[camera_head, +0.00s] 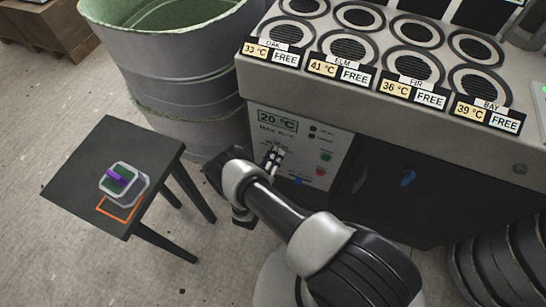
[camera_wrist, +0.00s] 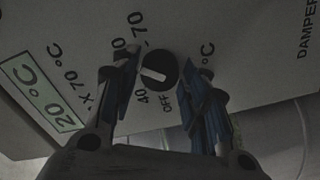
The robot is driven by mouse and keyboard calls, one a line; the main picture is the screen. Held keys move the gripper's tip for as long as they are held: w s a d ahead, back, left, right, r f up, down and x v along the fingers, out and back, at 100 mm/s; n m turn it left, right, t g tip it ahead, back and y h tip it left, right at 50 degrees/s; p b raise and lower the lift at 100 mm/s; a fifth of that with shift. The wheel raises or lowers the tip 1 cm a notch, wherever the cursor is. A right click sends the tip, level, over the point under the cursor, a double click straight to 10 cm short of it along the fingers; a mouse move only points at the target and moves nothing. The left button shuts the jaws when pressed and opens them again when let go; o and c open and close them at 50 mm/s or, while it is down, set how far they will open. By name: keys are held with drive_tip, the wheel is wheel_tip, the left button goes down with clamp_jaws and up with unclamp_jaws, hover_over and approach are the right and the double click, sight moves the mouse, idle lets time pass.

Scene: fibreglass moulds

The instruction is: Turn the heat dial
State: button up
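The heat dial (camera_wrist: 158,72) is a round black knob with a white pointer bar on the grey control panel (camera_wrist: 230,40). Around it I read OFF, 40 and 70; other marks are partly covered by a finger. The bar lies nearly level in the wrist view, but which mark it indicates is unclear. My gripper (camera_wrist: 157,80) is open, with one finger on each side of the dial; a gap shows beside it, and contact cannot be told. The panel display (camera_head: 277,121) reads 20 °C.
Above is a counter with several round vents and signs reading FREE. A dark stool (camera_head: 75,185) bearing a small device (camera_head: 119,183) and a large grey bin (camera_head: 170,75) stand left.

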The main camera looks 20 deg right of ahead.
drive_tip(key=shift+o, duration=1.2)
drive_tip(key=v, duration=1.2)
